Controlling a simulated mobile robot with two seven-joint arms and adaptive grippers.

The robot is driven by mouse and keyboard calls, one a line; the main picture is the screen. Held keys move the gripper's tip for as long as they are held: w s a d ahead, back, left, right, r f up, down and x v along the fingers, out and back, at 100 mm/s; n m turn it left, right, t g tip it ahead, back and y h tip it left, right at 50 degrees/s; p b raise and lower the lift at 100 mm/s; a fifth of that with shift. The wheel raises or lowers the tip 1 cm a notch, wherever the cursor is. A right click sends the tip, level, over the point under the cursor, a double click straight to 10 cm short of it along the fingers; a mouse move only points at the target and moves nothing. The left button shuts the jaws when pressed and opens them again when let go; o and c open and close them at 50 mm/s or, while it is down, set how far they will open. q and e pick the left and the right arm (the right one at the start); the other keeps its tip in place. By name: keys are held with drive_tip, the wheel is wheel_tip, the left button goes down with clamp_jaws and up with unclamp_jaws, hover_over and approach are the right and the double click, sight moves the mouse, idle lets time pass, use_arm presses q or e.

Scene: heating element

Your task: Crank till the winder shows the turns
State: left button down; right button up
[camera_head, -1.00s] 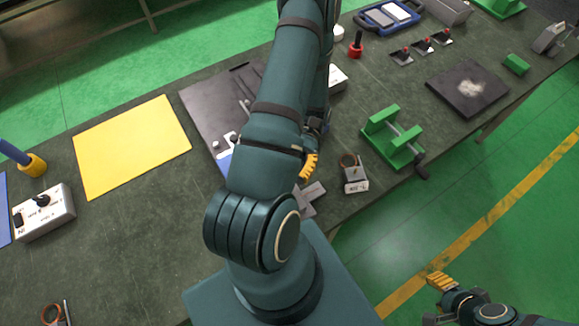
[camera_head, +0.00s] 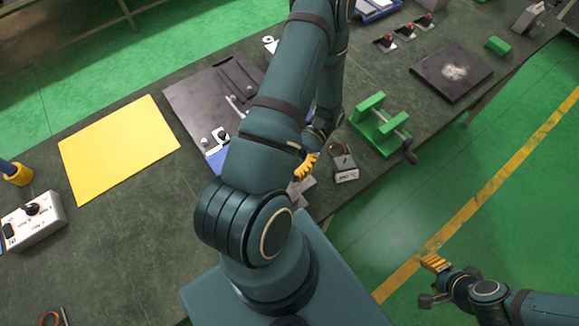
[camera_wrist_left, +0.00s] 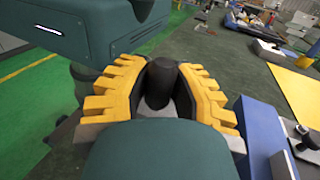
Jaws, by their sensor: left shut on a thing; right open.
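My left gripper (camera_head: 304,167) is over the front of the bench, mostly hidden by my own arm in the head view. In the left wrist view its yellow ribbed jaws (camera_wrist_left: 165,70) are shut around an upright black knob (camera_wrist_left: 163,92), with grey metal showing below it. Beside the jaws is a blue block (camera_wrist_left: 261,132). In the head view a blue and white part (camera_head: 216,151) shows left of my arm; I cannot tell whether it is the winder. No turns reading is legible. My right gripper (camera_head: 431,281) is open and empty, off the bench over the floor.
Right of my left gripper stand a grey labelled block with a ring (camera_head: 345,172) and a green frame (camera_head: 381,125) with a black handle. A yellow sheet (camera_head: 118,148), a dark panel (camera_head: 205,92) and a white switch box (camera_head: 33,219) are on the left.

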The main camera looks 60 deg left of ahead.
use_arm(q)
drive_tip(key=c, duration=0.8)
unclamp_jaws()
drive_tip(key=shift+o, duration=0.2)
drive_tip(key=v, duration=1.2)
drive_tip(key=shift+d+f, duration=0.1)
drive_tip(key=shift+f, duration=0.05)
